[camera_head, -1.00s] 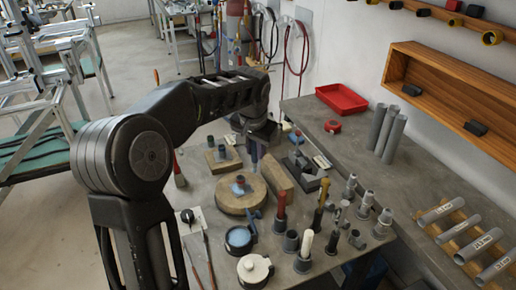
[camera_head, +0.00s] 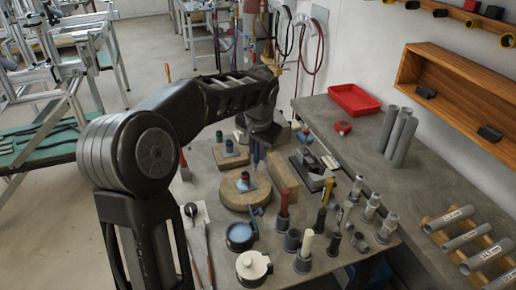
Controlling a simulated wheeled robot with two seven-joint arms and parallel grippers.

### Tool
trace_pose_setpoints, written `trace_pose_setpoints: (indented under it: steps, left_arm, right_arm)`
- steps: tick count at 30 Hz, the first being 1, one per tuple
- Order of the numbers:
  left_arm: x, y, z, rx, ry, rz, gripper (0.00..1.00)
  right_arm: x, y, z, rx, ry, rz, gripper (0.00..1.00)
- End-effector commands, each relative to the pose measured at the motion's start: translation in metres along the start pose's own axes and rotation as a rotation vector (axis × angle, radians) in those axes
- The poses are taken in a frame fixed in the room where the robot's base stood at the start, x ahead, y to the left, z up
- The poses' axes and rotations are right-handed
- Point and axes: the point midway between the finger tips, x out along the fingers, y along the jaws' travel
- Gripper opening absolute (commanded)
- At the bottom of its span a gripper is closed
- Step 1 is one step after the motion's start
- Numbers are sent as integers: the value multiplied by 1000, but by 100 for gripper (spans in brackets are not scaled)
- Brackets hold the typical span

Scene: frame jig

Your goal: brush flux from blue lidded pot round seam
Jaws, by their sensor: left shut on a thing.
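The blue pot (camera_head: 239,236) stands at the front left of the bench, with a light blue round top and a blue piece at its right side. I cannot tell if its lid is open. A round wooden disc (camera_head: 234,196) behind it bears a small dark and blue tube piece with a red-brown top (camera_head: 245,179); its seam is too small to make out. My left gripper (camera_head: 257,147) is shut over the back of the disc, pointing down on a thin blue-grey thing (camera_head: 255,159), mostly hidden; I cannot tell if it is a brush. My right gripper is not in view.
A white lidded pot (camera_head: 253,267) stands in front of the blue one. Several grey holders with a red handle (camera_head: 284,202) and a white handle (camera_head: 306,243) crowd the right front. A wooden block (camera_head: 284,180) lies beside the disc. The side bench with the red tray (camera_head: 355,100) has free room.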

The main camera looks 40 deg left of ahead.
Motion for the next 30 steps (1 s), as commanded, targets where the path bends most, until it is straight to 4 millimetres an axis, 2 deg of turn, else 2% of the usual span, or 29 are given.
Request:
trace_pose_setpoints:
  steps: [6, 13, 18, 30]
  left_arm:
    - [26, 6, 7, 1, -1, 0, 0]
    - [46, 10, 12, 0, 0, 0, 0]
    - [51, 11, 14, 0, 0, 0, 0]
    - [51, 11, 14, 0, 0, 0, 0]
  right_arm:
    - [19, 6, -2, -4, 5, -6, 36]
    - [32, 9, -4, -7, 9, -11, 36]
    - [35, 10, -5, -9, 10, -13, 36]
    - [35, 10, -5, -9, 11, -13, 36]
